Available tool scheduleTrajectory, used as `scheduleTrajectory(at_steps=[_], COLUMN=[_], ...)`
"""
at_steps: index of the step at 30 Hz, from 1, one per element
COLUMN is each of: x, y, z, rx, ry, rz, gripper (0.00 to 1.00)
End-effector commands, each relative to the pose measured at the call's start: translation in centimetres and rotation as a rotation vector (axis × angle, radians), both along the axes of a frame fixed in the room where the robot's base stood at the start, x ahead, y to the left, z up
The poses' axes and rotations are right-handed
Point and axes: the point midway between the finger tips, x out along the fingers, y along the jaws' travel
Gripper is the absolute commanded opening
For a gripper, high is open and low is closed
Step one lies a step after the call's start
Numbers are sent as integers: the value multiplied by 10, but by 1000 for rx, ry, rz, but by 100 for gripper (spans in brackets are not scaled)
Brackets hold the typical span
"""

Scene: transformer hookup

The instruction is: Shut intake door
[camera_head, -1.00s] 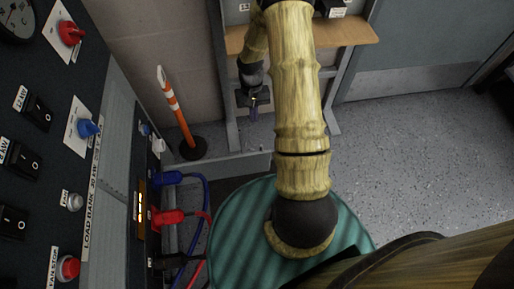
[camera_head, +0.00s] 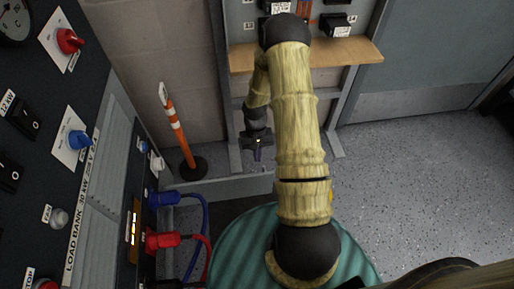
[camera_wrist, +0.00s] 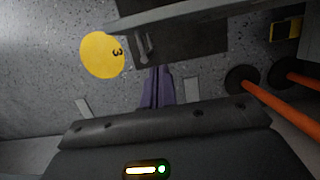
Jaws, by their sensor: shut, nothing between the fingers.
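My gripper (camera_head: 257,155) hangs low beyond the load bank's far end in the head view. In the wrist view its purple-grey fingers (camera_wrist: 157,88) are together and hold nothing. A thin grey panel edge (camera_head: 235,187), which looks like the open intake door, sticks out rightward from the load bank (camera_head: 105,200). In the wrist view a grey edge (camera_wrist: 195,14) with a small handle (camera_wrist: 144,45) lies just beyond the fingertips. I cannot tell whether they touch. The door's face is mostly hidden.
An orange-and-white post (camera_head: 178,130) on a black base stands near the wall. Blue (camera_head: 165,198) and red (camera_head: 165,240) plugs with cables stick out of the load bank. A wooden shelf (camera_head: 350,52) is at the back. Speckled floor (camera_head: 410,170) is clear at right.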

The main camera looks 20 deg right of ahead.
Motion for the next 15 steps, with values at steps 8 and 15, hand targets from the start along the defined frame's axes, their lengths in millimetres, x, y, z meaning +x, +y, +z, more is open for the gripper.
scheduleTrajectory(at_steps=[8,15], x=[-32,-39], y=[9,11], z=[-3,-1], rx=[-1,0], ry=[0,-1], rz=[1,0], gripper=[0,0])
